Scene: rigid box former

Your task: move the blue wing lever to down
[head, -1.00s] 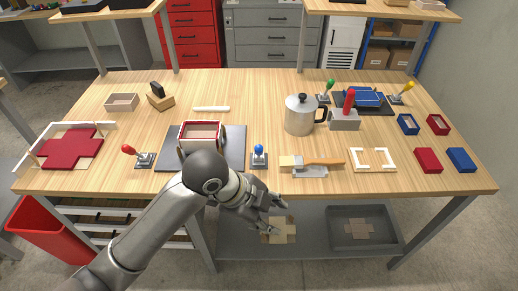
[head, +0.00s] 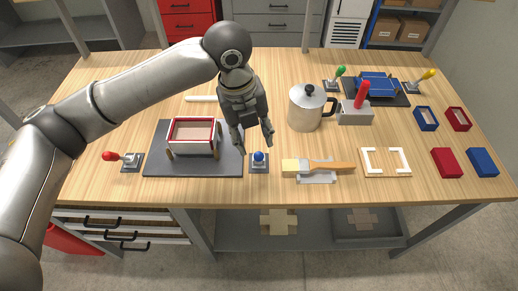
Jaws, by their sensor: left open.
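The blue lever (head: 259,157) has a round blue knob on a small grey base plate, at the front middle of the table just right of a dark mat. Its knob looks roughly upright. My left gripper (head: 256,146) comes down from above with its fingers open and pointing downward. The fingertips appear just behind and above the blue knob; they seem apart from it, though the exact gap is hard to tell. Nothing is held. My right gripper is not in view.
A red-rimmed box form (head: 193,136) stands on the dark mat (head: 160,163) to the left. A red lever (head: 122,158) is farther left. A brush (head: 325,166) lies close on the right. A metal pot (head: 305,107) stands behind right.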

